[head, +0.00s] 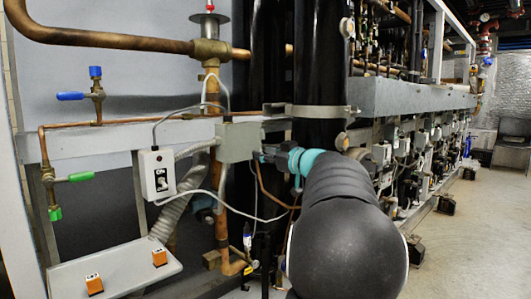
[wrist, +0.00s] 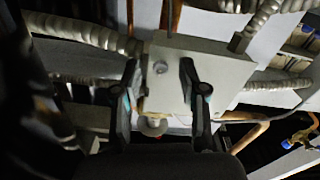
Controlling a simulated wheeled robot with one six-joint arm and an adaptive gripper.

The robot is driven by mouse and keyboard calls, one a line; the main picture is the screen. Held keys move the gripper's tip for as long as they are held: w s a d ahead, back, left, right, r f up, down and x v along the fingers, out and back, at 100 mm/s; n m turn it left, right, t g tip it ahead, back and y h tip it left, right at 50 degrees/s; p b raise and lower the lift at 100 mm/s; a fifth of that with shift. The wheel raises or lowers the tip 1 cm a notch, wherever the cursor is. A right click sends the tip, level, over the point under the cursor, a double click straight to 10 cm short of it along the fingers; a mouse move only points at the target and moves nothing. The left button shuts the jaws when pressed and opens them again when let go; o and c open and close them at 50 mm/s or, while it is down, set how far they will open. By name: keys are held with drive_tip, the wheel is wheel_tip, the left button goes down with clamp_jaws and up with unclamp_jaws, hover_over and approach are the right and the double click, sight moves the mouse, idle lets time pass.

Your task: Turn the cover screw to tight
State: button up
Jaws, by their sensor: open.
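A grey junction box (head: 237,142) is mounted on the rail at the centre left of the head view. Its pale cover (wrist: 215,75) faces me in the wrist view. A small round cover screw (wrist: 160,67) sits on this cover, between my two fingertips in the picture. My gripper (wrist: 159,75) is open, with one dark finger on each side of the screw and a gap to both. In the head view my gripper (head: 266,155) is at the box's right side, partly hidden by my arm. I cannot tell whether the fingertips touch the cover.
A white switch box (head: 157,174) hangs left of the junction box. Flexible conduits (wrist: 85,33) and copper pipes (head: 110,38) run close around it. A shelf (head: 125,268) with two orange blocks is at the lower left.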

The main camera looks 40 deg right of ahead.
clamp_jaws()
